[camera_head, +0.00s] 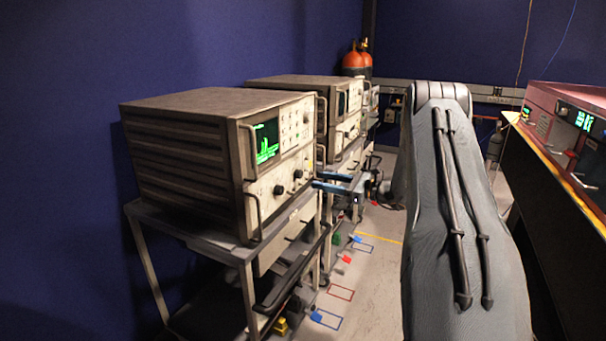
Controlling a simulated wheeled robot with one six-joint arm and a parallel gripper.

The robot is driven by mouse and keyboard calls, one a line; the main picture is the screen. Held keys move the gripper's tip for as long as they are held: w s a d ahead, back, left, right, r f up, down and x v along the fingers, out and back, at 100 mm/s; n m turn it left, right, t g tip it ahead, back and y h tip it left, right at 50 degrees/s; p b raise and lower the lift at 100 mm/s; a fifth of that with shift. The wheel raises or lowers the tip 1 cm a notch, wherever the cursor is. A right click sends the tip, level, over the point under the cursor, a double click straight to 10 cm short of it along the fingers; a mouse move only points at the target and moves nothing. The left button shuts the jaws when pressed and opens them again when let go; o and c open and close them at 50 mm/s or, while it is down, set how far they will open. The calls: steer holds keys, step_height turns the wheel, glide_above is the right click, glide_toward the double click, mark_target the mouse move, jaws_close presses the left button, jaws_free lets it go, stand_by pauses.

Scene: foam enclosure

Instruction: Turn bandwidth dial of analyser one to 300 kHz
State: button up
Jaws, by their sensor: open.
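The nearest analyser (190,150) is a beige and brown box with a lit green trace screen (266,142) on its front panel. Two black dials, a left one (278,189) and a right one (298,174), sit on its lower panel. Their markings are too small to read, and I cannot tell which is the bandwidth dial. My gripper (318,180), with blue fingers, is open and empty just right of the lower panel, pointing toward it. A second, similar analyser (345,103) stands behind. No label shows which is analyser one.
The nearest analyser stands on a metal cart (190,235) with a dark front handle (290,275). Coloured outlines and small blocks lie on the floor (375,280). Orange-topped cylinders (357,60) stand at the back.

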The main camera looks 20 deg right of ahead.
mark_target(301, 175)
steer(key=x, duration=0.2)
steer(key=p+x, duration=0.1)
steer(key=x, duration=0.4)
steer(key=shift+w+d+r+p, duration=0.1)
steer(key=shift+w+d+p, duration=0.05)
steer(key=shift+w+p, duration=0.3)
steer(key=shift+c, duration=0.6)
steer(key=c, duration=0.9)
steer(key=shift+c, duration=0.2)
